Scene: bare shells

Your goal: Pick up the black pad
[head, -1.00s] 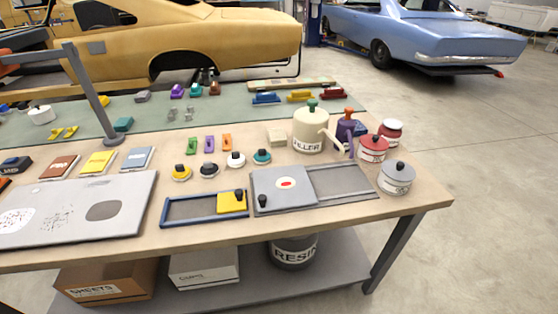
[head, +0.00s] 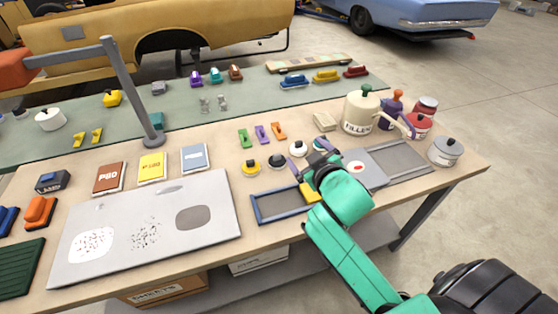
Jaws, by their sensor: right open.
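The black pad (head: 277,162), a small dark round pad with a knob, sits on the wooden table between the yellow pad (head: 250,169) and the white pad (head: 298,149). My right gripper (head: 312,158) is open above the table, at the end of the green arm. It is just right of the black pad, close to the white pad and the teal pad (head: 320,144), and appears empty. It partly covers the teal pad and the yellow block in the blue-framed tray. My left gripper is out of view.
The blue-framed tray (head: 262,207) lies in front of the pads. A large grey board (head: 130,255) is to the left. The filler pot (head: 359,112) stands behind right. Small green, purple and orange clips (head: 262,134) lie behind the pads. A lamp post (head: 125,90) rises at back left.

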